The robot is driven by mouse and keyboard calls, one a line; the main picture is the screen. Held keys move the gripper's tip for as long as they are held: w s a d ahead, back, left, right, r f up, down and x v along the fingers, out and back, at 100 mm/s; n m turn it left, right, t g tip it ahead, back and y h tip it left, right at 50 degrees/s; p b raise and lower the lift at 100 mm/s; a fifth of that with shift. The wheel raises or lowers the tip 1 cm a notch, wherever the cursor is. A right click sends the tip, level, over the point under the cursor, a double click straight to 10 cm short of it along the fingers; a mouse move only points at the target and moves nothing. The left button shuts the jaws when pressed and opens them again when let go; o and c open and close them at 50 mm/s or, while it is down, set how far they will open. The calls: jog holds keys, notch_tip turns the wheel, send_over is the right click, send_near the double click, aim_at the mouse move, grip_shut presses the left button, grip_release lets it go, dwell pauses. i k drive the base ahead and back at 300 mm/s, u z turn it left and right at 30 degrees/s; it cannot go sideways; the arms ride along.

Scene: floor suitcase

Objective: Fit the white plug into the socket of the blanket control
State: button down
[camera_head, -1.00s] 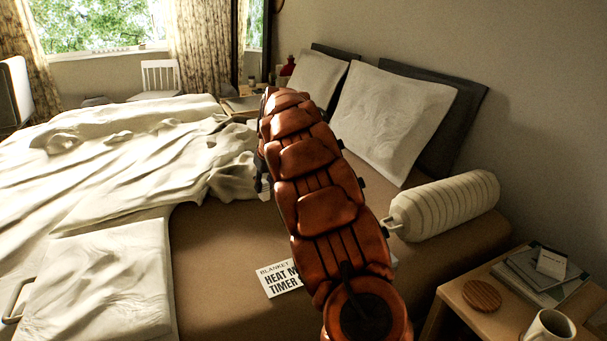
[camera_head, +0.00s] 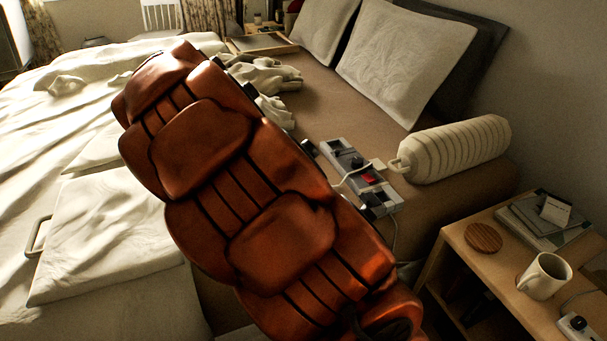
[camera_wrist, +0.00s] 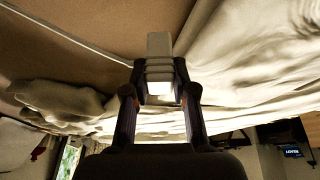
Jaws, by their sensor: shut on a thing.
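The white plug (camera_wrist: 159,48) is a pale block held between the fingers of my gripper (camera_wrist: 160,92) in the wrist view. The gripper is shut on it, over the bed. A pale cord (camera_wrist: 70,36) runs across the brown sheet towards the plug. The blanket control (camera_head: 338,151) is a long grey unit with a red part, lying on the bed's brown sheet to the right of my arm in the head view. Its socket cannot be made out. My arm hides the gripper and plug in the head view.
A ribbed cream bolster (camera_head: 455,149) lies right of the control, with pillows (camera_head: 405,60) behind. A nightstand (camera_head: 470,266) at the right holds a mug (camera_head: 545,276), a coaster (camera_head: 483,238) and books. Rumpled white bedding (camera_head: 110,240) covers the left side.

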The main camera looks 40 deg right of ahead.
aim_at(392, 203)
jog(key=z, duration=1.15)
jog(key=k, duration=0.75)
jog(key=u, duration=0.7)
jog(key=i, duration=0.5)
jog(key=z, duration=0.05)
